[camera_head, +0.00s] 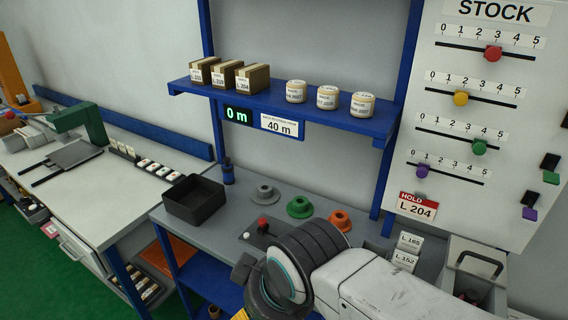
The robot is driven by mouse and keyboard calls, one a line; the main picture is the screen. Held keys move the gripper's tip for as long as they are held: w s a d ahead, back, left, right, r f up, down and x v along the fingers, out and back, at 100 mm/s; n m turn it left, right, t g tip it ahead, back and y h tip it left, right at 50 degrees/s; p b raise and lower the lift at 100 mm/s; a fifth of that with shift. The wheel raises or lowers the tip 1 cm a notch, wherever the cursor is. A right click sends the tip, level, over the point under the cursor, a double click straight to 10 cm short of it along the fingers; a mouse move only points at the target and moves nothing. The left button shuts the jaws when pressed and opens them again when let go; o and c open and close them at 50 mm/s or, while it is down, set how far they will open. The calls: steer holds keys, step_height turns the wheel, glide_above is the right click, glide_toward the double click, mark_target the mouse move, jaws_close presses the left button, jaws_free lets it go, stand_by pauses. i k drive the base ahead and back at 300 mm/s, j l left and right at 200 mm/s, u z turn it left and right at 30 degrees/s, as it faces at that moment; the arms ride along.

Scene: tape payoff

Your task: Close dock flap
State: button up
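No part in view is clearly marked as the dock flap. A grey metal box with a dark bar handle (481,258) stands at the bottom right, beside two label cards reading L 165 (409,243) and L 152 (404,260). A dark opening shows below the handle; I cannot tell whether a flap there is open or shut. My white arm with its dark joint crosses the bottom middle and hides part of the bench. My gripper's fingers are not visible.
A blue shelf (300,110) holds boxes and tape rolls above the grey bench (235,205). A black bin (194,202) and grey, green and orange spools (300,207) stand on the bench. A STOCK board (490,130) with a red HOLD L 204 card (417,206) rises at right.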

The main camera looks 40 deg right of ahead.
mark_target(475, 259)
steer(key=z, duration=0.9)
steer(key=l+z, duration=0.1)
steer(key=z, duration=0.8)
steer(key=i+z, duration=0.1)
steer(key=z, duration=0.8)
